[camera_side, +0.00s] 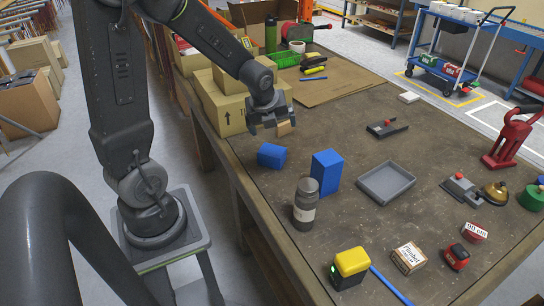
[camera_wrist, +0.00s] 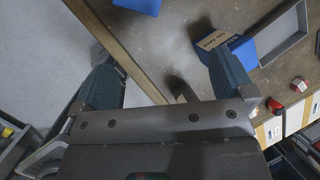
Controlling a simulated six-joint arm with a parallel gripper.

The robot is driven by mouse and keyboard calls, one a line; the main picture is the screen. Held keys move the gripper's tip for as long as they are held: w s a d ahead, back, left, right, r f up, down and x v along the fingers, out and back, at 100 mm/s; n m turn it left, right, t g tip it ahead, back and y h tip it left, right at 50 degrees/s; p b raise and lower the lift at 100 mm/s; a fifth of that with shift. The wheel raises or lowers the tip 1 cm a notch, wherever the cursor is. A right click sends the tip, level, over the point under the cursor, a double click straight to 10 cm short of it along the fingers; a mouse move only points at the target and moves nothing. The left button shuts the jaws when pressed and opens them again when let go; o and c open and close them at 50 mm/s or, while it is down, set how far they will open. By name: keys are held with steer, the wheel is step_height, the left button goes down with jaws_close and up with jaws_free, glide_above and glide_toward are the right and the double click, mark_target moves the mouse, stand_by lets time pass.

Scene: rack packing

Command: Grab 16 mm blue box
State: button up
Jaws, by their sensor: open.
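Two blue boxes stand on the workbench (camera_side: 345,235) in the side view. The smaller, low blue box (camera_side: 271,156) lies near the left edge, and the taller blue box (camera_side: 326,172) stands upright to its right. I cannot read their sizes there. My gripper (camera_side: 270,128) is open above the bench, behind and above the low box, apart from both. Its fingers (camera_wrist: 162,65) are spread with no box between them.
A dark bottle (camera_side: 305,204) stands in front of the tall box, and a grey tray (camera_side: 413,183) lies to its right. Cardboard boxes (camera_side: 229,109) stand behind my gripper. Several small items, including a yellow-topped one (camera_side: 352,262), lie at the front. Bare bench lies between.

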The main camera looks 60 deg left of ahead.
mark_target(272, 150)
steer(key=w+a+f+m, duration=0.1)
steer(key=a+f+m, duration=0.1)
steer(key=f, duration=0.2)
steer(key=w+a+f+m, duration=0.1)
steer(key=a+f+m, duration=0.1)
steer(key=f, duration=0.2)
steer(key=a+f+m, duration=0.1)
steer(key=a+f, duration=0.1)
steer(key=f, duration=0.2)
steer(key=shift+w+a+f+m, duration=0.15)
steer(key=shift+w+f+m, duration=0.2)
steer(key=shift+w+m, duration=0.05)
steer(key=shift+a+x, duration=0.1)
steer(key=shift+x, duration=1.4)
steer(key=shift+a+x, duration=0.15)
steer(key=shift+x, duration=1.3)
steer(key=shift+s, duration=0.15)
steer(key=shift+c, duration=0.2)
steer(key=c, duration=0.8)
